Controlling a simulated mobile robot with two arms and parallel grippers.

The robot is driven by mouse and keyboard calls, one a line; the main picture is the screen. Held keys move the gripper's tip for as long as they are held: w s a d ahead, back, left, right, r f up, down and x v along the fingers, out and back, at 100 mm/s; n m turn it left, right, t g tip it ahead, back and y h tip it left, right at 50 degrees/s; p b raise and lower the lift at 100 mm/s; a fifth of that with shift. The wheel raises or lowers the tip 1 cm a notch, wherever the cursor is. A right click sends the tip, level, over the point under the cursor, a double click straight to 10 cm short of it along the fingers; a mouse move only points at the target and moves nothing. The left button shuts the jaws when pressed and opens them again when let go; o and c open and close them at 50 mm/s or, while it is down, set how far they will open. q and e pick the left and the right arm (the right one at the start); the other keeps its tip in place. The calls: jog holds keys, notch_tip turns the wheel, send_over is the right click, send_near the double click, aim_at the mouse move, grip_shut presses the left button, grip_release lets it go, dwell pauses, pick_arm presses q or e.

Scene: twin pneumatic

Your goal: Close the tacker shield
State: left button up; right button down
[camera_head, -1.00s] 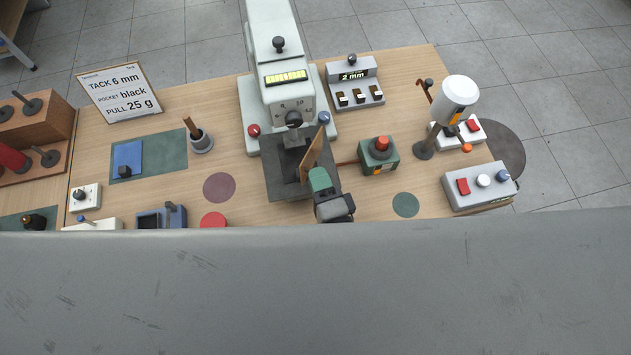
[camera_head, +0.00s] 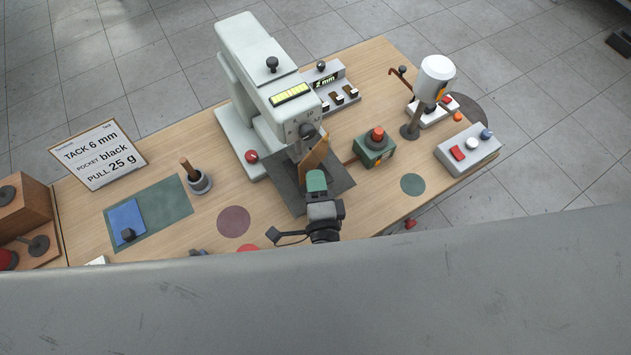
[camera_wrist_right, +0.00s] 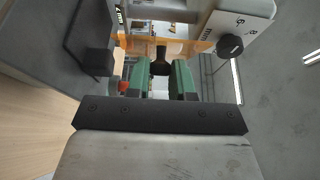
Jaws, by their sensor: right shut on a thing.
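The tacker (camera_head: 262,80) is a tall pale machine with a lit yellow display and a dark knob under its head. Its shield (camera_head: 314,156) is an orange-brown panel that stands at a slant beside the head, over the dark plate (camera_head: 285,185). In the right wrist view the shield (camera_wrist_right: 200,47) looks translucent orange and spans beyond the fingertips. My right gripper (camera_head: 316,182), with green fingers, is at the shield's near edge. In the wrist view the fingers (camera_wrist_right: 160,82) are shut on the shield's dark handle (camera_wrist_right: 160,66). My left gripper is not in view.
A green box with a red button (camera_head: 375,150) stands just right of the shield. Behind it is a grey unit reading 2 mm (camera_head: 338,95). A white dispenser (camera_head: 435,80) and a switch box (camera_head: 468,150) are farther right. A cup (camera_head: 199,182) stands left.

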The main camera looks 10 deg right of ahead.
jog(key=c, duration=1)
grip_release()
jog(key=s+b, duration=0.3)
jog(key=s, duration=0.7)
jog(key=shift+s, duration=0.35)
jog(key=shift+d, duration=0.1)
